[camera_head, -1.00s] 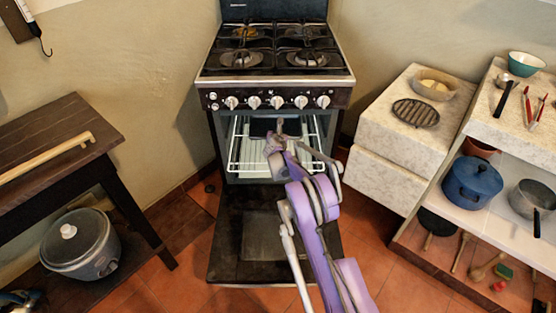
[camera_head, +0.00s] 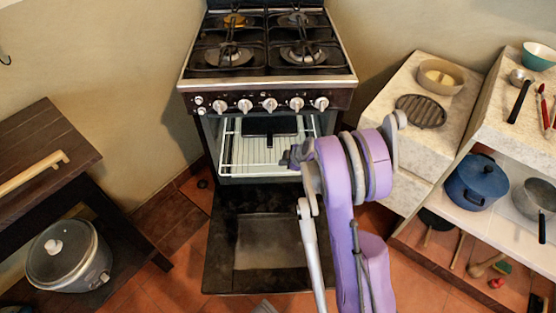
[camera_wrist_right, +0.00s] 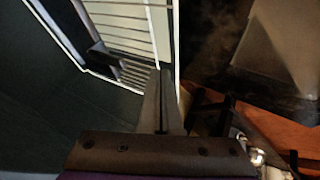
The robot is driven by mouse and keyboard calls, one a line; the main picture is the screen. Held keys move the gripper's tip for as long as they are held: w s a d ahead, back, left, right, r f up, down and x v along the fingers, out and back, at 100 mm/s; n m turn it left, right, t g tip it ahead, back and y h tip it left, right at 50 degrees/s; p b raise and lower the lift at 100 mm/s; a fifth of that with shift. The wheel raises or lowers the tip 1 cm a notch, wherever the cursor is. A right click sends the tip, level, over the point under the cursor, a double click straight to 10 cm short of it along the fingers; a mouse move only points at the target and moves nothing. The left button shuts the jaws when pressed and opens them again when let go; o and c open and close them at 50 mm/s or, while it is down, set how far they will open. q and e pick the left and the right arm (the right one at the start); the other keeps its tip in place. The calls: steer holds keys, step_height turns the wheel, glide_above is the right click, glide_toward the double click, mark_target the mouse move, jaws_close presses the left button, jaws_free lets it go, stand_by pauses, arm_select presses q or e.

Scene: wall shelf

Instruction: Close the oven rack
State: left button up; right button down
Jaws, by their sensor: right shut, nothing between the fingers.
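The oven (camera_head: 268,90) stands against the wall with its door (camera_head: 225,255) lowered flat in front. The white wire rack (camera_head: 237,152) sits in the open cavity, its front edge near the opening. A dark item (camera_head: 285,125) shows at the back of the rack. My right gripper (camera_head: 288,158) is at the rack's right front part, shut and empty; the arm partly hides that side. In the wrist view, the shut fingers (camera_wrist_right: 162,78) are close to the rack's bars (camera_wrist_right: 125,35); I cannot tell whether they touch. My left gripper is not recognisable in view.
A stone counter (camera_head: 393,125) with a bowl and a grill plate stands right of the oven. Shelves with a blue pot (camera_head: 476,183) and a saucepan (camera_head: 537,198) are farther right. A dark wooden table (camera_head: 70,140) stands left, with a rice cooker (camera_head: 68,258) below.

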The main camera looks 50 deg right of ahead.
mark_target(273, 150)
steer(key=b+x, duration=0.2)
steer(key=x, duration=0.7)
steer(key=shift+w+d, duration=0.1)
steer(key=shift+d, duration=0.05)
steer(key=w+d, duration=0.6)
steer(key=shift+w+d+p, duration=0.15)
steer(key=shift+w+p, duration=0.05)
steer(key=shift+p, duration=0.1)
steer(key=shift+d, duration=0.1)
steer(key=shift+r, duration=0.15)
